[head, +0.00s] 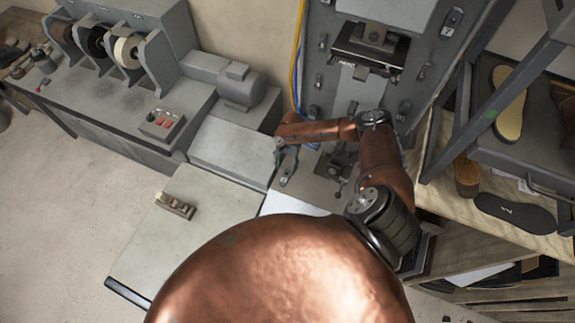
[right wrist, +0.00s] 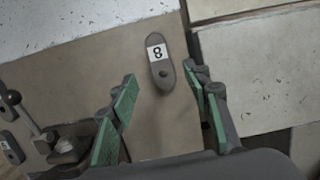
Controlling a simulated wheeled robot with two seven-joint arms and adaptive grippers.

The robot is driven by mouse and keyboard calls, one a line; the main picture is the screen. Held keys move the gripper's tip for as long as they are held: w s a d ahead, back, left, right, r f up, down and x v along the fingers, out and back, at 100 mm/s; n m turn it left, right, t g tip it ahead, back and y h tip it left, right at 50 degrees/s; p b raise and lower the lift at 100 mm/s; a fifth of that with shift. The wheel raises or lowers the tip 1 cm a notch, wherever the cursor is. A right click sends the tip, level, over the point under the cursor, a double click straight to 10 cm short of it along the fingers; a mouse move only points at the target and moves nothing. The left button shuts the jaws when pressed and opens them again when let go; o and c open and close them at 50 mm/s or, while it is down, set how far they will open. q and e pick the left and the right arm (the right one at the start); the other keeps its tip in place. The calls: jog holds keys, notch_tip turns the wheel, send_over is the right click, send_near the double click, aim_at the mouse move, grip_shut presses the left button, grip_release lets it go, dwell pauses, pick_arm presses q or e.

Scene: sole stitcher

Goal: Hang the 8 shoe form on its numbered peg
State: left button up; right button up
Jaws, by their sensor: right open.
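The 8 shoe form (right wrist: 158,48) is a small dark grey sole-shaped piece with a white label reading 8, upside down in the right wrist view, and a round knob or hole at its near end. It lies on a flat brownish-grey surface. My right gripper (right wrist: 160,98) is open, with green-padded fingers on either side of the form's near end, and holds nothing. The numbered peg is not clearly identifiable. My left gripper is out of view.
An upright grey machine panel (head: 325,22) with several small dark fittings stands behind the bench. A lever assembly (head: 340,165) is right of the gripper. A wooden block (head: 175,205) lies on the table at left. A rack with soles (head: 515,212) stands at right.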

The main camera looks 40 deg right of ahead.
aim_at(285, 177)
notch_tip(285, 177, down, 3)
jog(key=shift+a+r+b, duration=0.15)
jog(key=shift+b, duration=0.7)
jog(key=f, duration=0.1)
jog(key=f+b, duration=0.1)
jog(key=f, duration=0.1)
jog(key=shift+s+a+f+b, duration=0.15)
jog(key=shift+s+a+b, duration=0.1)
jog(key=shift+a+b, duration=0.1)
jog(key=shift+f, duration=0.55)
jog(key=shift+c, duration=0.3)
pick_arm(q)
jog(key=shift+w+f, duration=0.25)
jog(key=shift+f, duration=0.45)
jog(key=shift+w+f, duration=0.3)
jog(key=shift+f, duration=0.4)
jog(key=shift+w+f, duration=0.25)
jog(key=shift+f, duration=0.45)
pick_arm(e)
grip_shut()
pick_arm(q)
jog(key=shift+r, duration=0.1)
pick_arm(e)
jog(key=shift+r, duration=0.1)
